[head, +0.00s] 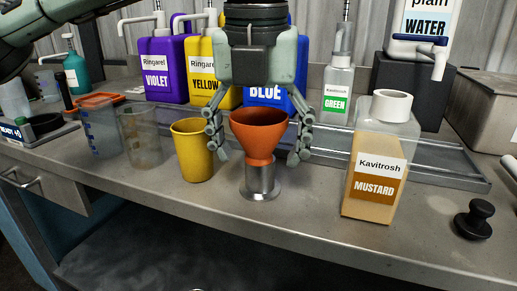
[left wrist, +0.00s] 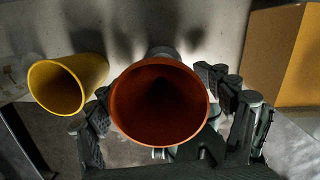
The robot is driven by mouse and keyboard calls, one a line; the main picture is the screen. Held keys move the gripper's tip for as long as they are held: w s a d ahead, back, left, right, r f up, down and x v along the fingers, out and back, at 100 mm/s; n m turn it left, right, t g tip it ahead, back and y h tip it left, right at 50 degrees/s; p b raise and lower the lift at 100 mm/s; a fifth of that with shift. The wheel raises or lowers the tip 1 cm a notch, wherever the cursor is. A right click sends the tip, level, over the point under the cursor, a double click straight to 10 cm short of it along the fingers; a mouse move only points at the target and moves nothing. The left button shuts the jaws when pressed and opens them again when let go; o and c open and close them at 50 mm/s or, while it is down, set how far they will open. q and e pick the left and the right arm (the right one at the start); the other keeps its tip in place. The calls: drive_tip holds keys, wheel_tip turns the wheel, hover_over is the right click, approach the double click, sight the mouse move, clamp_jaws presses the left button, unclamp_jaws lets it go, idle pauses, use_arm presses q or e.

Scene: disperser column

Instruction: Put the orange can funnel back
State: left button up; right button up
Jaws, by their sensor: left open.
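The orange can funnel (head: 258,136) sits upright on top of a small metal can (head: 261,181) on the bench. My left gripper (head: 257,150) comes down from above, with its open fingers on either side of the funnel. In the head view gaps show between the fingers and the funnel. In the left wrist view the funnel (left wrist: 158,103) shows its wide mouth, between the fingers of the left gripper (left wrist: 160,120). The can is mostly hidden there. My right gripper is not in view.
A yellow cup (head: 193,152) stands close to the left of the funnel, and a mustard bottle (head: 376,165) stands to the right. Clear beakers (head: 141,137) are farther left. Violet, yellow, blue and green containers line the back. A black knob-like object (head: 474,220) is at right.

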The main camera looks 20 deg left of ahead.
sight(258, 156)
use_arm(q)
drive_tip(key=shift+r+p, duration=0.3)
drive_tip(key=shift+r, duration=0.4)
wheel_tip(258, 156, up, 11)
drive_tip(key=s, duration=0.1)
drive_tip(key=shift+s+d, duration=0.25)
drive_tip(key=shift+s, duration=0.05)
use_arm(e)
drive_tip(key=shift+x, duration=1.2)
